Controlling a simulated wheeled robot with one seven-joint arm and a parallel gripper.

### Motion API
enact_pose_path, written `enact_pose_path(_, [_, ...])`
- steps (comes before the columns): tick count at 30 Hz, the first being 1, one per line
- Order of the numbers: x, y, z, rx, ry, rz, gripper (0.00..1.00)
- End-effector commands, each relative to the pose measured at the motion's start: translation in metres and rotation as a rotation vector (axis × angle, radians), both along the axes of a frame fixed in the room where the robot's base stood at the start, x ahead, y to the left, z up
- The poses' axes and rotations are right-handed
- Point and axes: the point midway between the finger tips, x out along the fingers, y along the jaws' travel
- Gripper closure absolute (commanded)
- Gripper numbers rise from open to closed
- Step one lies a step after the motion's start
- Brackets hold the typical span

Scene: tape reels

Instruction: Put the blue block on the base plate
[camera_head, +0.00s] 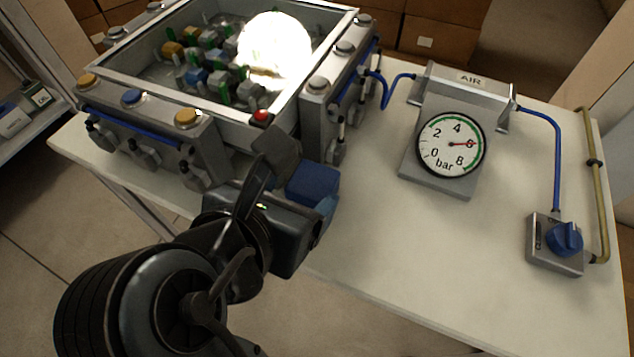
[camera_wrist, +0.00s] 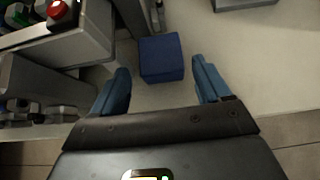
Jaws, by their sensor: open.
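The blue block (camera_wrist: 162,57) stands on the white table just ahead of my gripper, in the gap between the fingertips as the wrist view shows it. In the head view the blue block (camera_head: 313,181) lies close to the table's front edge, right of the framed box's corner. My gripper (camera_wrist: 161,74) is open and empty, its two blue fingers spread on either side of the block's line. In the head view my gripper (camera_head: 300,204) is partly hidden by its own body. I cannot tell which surface is the base plate.
A metal framed box (camera_head: 188,103) with small coloured parts and a bright glare stands close left of the block. A pressure gauge (camera_head: 451,144) on a grey stand and a blue-knobbed valve (camera_head: 556,243) are to the right. The table (camera_head: 420,250) is clear in front of the gauge.

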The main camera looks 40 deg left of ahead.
Motion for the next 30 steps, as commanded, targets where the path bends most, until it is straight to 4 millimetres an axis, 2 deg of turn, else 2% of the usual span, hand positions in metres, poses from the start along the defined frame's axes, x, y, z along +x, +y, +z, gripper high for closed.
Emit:
enact_pose_path(9, [0.031, 0.006, -0.03, 0.0, 0.001, -0.003, 0.23])
enact_pose_path(13, [0.038, 0.008, -0.035, 0.001, 0.001, -0.001, 0.23])
enact_pose_path(20, [0.039, 0.008, -0.035, 0.002, 0.001, 0.0, 0.23])
enact_pose_path(30, [0.038, 0.008, -0.035, 0.002, 0.001, 0.0, 0.55])
